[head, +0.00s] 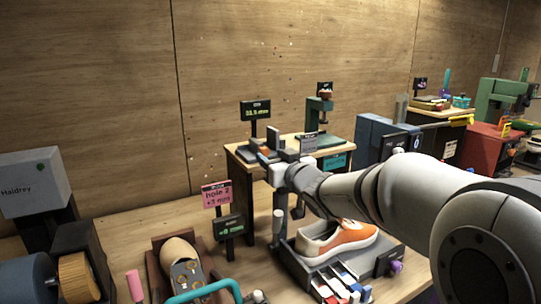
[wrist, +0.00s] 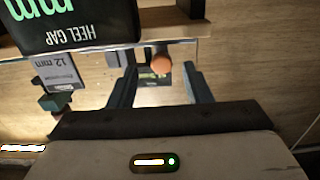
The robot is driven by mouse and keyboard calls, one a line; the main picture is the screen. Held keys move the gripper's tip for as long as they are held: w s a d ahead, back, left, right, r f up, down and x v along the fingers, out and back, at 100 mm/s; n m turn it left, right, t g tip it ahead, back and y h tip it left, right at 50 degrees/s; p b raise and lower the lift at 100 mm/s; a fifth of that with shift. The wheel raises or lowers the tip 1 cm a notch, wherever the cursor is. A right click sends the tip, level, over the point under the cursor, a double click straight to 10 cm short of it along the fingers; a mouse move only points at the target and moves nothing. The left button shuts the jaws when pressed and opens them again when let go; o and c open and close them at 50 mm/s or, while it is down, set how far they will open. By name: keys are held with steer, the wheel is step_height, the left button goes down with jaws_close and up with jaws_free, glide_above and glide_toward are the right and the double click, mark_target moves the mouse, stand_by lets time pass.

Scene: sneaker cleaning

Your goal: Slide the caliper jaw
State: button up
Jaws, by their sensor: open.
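My gripper (wrist: 158,72) is open in the wrist view, its two dark fingers apart. A round orange-brown knob (wrist: 162,63) shows between the fingertips; I cannot tell whether either finger touches it. In the head view the end of my arm, with the gripper (head: 275,174), is at the front of the small wooden table; the fingers are not clear there. The caliper, with grey blocks (head: 273,137), appears to be on that table, partly hidden by my arm. Its black display (head: 255,110) reads about 33.5 mm. In the wrist view a dark sign (wrist: 75,22) reads HEEL GAP, upside down.
A grey card (wrist: 59,80) marked 12 mm is left of the fingers. An orange and white sneaker (head: 337,240) lies below my arm. A pink sign (head: 216,194) and a green press (head: 320,115) stand nearby. The wall behind is plain wood.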

steer(key=v, duration=0.4)
steer(key=shift+s+d, duration=0.2)
steer(key=shift+s, duration=0.15)
steer(key=s+d+f+m+g+h+p, duration=0.5)
steer(key=s+d+h, duration=0.4)
steer(key=d, duration=0.4)
steer(key=s+f+g+p, duration=0.1)
steer(key=s+f+g, duration=0.2)
steer(key=s, duration=0.6)
steer(key=s+d+f+m+g+p, duration=0.1)
steer(key=s+g, duration=0.4)
steer(key=s, duration=0.5)
steer(key=shift+s+p+x, duration=0.25)
steer(key=shift+p+x, duration=0.5)
steer(key=shift+x, duration=0.45)
